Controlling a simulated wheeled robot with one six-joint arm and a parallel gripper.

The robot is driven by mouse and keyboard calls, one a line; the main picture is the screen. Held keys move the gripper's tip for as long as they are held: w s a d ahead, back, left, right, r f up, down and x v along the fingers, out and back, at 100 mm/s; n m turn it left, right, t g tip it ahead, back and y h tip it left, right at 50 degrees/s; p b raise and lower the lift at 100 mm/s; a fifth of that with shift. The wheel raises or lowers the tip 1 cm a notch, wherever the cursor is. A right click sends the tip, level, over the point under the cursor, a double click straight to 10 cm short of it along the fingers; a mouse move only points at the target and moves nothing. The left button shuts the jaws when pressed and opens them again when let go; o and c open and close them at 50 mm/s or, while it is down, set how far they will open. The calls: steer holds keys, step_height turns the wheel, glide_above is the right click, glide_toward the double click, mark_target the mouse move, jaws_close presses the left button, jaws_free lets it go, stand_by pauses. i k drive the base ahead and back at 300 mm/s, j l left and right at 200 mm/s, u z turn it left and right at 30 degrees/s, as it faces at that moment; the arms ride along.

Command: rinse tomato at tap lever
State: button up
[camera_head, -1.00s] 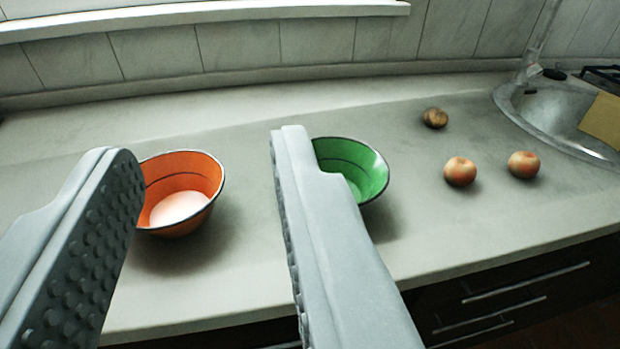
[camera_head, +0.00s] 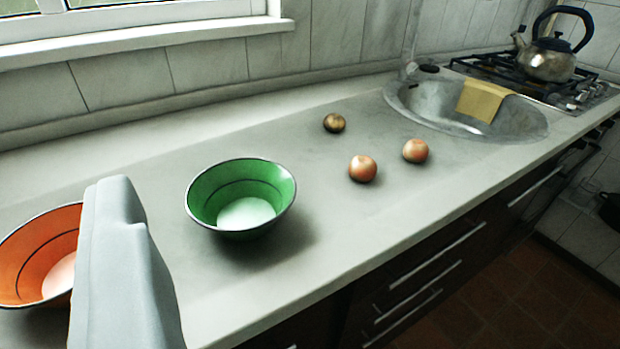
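Two reddish round fruits that look like tomatoes lie on the counter right of centre, the nearer tomato (camera_head: 362,168) and the farther tomato (camera_head: 415,150). A browner round item (camera_head: 334,123) lies behind them; I cannot tell its kind. A pale upright shape like the tap (camera_head: 408,60) stands at the back-left of the sink; its lever cannot be made out. One finger of my gripper (camera_head: 115,240) shows at lower left, in front of the orange bowl. The other finger is out of frame. No finger or held object shows beside it, so the gripper is open, well left of the tomatoes.
An orange bowl (camera_head: 40,250) and a green bowl (camera_head: 240,195) stand on the counter (camera_head: 300,270). A metal sink (camera_head: 430,105) with a yellow cloth (camera_head: 484,99) over its edge is at upper right. A kettle (camera_head: 548,62) sits on the hob beyond.

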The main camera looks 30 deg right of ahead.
mark_target(417, 34)
steer(key=i+l, duration=0.1)
steer(key=l, duration=0.3)
steer(key=l+z, duration=0.15)
steer(key=l, duration=0.3)
steer(key=i+l, duration=0.15)
steer(key=l, duration=0.25)
steer(key=i+l+z, duration=0.15)
steer(key=l, duration=0.25)
steer(key=i+l, duration=0.1)
steer(key=l, duration=0.3)
steer(key=i+l+z, duration=0.15)
steer(key=l, duration=0.25)
steer(key=i+l, duration=0.1)
steer(key=l, duration=0.3)
steer(key=z, duration=0.05)
